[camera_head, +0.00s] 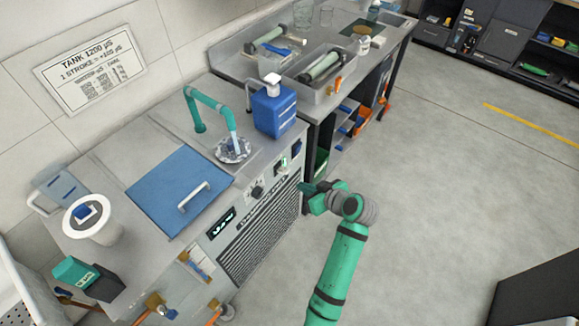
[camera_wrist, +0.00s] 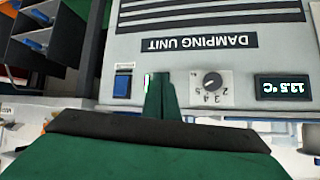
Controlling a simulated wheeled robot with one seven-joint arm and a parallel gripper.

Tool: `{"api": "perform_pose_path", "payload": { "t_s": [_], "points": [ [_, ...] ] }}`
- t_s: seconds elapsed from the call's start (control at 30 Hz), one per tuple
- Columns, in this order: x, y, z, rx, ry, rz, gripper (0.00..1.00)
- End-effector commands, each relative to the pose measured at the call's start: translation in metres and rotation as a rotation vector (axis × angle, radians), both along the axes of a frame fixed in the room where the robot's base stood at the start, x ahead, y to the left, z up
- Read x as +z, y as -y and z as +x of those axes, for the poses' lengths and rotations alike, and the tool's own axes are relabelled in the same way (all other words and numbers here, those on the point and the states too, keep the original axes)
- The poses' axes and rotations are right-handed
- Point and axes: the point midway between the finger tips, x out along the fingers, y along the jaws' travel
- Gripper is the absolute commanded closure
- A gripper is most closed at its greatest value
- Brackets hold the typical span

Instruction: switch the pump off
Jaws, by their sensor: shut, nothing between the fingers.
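The damping unit's front panel (camera_wrist: 215,65) shows upside down in the wrist view. My gripper (camera_wrist: 159,84) is shut and empty, its green fingertips in front of the panel. Just left of the tips is a narrow white and green lit part (camera_wrist: 148,82), perhaps a switch, mostly hidden by the fingers. A blue switch (camera_wrist: 122,86) lies farther left. I cannot read which one is the pump's. In the head view, my gripper (camera_head: 304,190) is right of the panel; the small green-lit part (camera_head: 284,162) and blue switch (camera_head: 297,148) show there. Water runs from the teal spout (camera_head: 207,99).
A dial (camera_wrist: 212,82) and a 13.5 °C display (camera_wrist: 282,88) sit right of my fingers. On top stand a blue bottle (camera_head: 273,108) and a blue lid with handle (camera_head: 178,185). A sink bench (camera_head: 318,100) adjoins. The floor (camera_head: 440,170) to the right is clear.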

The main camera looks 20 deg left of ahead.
Motion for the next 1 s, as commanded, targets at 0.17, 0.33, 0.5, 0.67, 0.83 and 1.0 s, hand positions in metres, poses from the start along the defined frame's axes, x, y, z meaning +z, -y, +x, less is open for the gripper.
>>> {"api": "perform_pose_path", "payload": {
  "t_s": [0.17, 0.33, 0.5, 0.67, 0.83, 1.0],
  "points": [
    [0.048, 0.002, 0.021, 0.175, 0.032, -0.034, 1.0],
    [0.073, 0.005, 0.026, 0.276, 0.048, -0.056, 1.0],
    [0.079, 0.006, 0.027, 0.305, 0.052, -0.062, 1.0],
    [0.079, 0.006, 0.027, 0.304, 0.051, -0.062, 1.0],
    [0.078, 0.005, 0.027, 0.303, 0.051, -0.062, 1.0],
    [0.068, -0.007, 0.031, 0.305, 0.05, -0.061, 1.0]
  ]
}}
